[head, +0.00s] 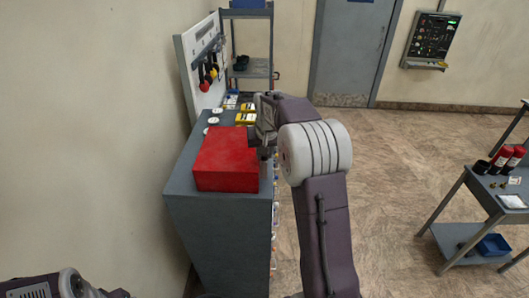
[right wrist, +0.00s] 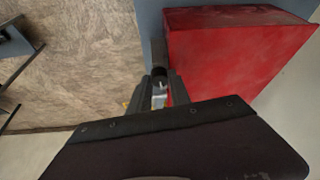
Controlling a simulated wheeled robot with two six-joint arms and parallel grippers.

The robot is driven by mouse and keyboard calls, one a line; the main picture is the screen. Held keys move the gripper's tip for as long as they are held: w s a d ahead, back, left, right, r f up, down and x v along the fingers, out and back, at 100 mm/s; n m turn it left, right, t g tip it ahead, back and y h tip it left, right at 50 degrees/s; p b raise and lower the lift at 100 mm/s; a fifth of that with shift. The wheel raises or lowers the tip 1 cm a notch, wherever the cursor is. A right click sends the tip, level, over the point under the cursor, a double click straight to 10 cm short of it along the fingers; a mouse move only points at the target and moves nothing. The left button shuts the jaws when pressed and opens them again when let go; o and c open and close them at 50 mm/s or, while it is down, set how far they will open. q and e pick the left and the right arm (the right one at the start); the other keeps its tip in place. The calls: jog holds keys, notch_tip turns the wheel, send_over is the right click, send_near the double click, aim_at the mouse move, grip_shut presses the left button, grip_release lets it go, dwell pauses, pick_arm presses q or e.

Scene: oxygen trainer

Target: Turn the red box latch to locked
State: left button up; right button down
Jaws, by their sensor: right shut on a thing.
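The red box (head: 226,160) sits on the grey cabinet (head: 215,215); its red side also fills the upper right of the right wrist view (right wrist: 225,60). My right gripper (head: 264,152) is at the box's right side. In the right wrist view its two fingers (right wrist: 161,92) are closed on a small dark latch piece (right wrist: 160,71) beside the box's wall. The fingers hide part of the latch, and I cannot read its position. Only a piece of my left arm shows at the bottom left of the head view; its gripper is outside the picture.
Round white pieces and yellow-marked items (head: 245,117) lie on the cabinet behind the box. A white tool board (head: 200,60) stands along its left edge. The floor between is clear.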

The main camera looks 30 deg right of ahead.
jog(key=n+y, duration=0.1)
jog(key=n, duration=0.1)
jog(key=n+y, duration=0.1)
jog(key=n, duration=0.2)
jog(key=shift+d+r+n+t+p, duration=0.1)
jog(key=shift+d+n+t+p, duration=0.05)
jog(key=shift+n+t+p, duration=0.2)
jog(key=n+y, duration=0.1)
jog(key=n, duration=0.2)
jog(key=shift+d+n+p, duration=0.1)
jog(key=shift+n+p, duration=0.15)
jog(key=shift+p, duration=0.15)
jog(key=n+p, duration=0.1)
jog(key=n+g+y, duration=0.1)
jog(key=n, duration=0.1)
jog(key=shift+w+r+y+p, duration=0.1)
jog(key=shift+r+y+p, duration=0.1)
jog(key=shift+y+p, duration=0.15)
jog(key=shift+d+n+g+y+p, duration=0.15)
jog(key=shift+n+g+p, duration=0.2)
jog(key=shift+n+p, duration=0.55)
jog(key=shift+a+n+g+y+p, duration=0.1)
jog(key=shift+n+g+p, duration=0.35)
jog(key=shift+n, duration=0.65)
jog(key=shift+f, duration=0.1)
jog(key=c, duration=1.2)
grip_release()
jog(key=shift+c, duration=0.2)
jog(key=shift+d, duration=0.15)
jog(key=shift+f, duration=0.1)
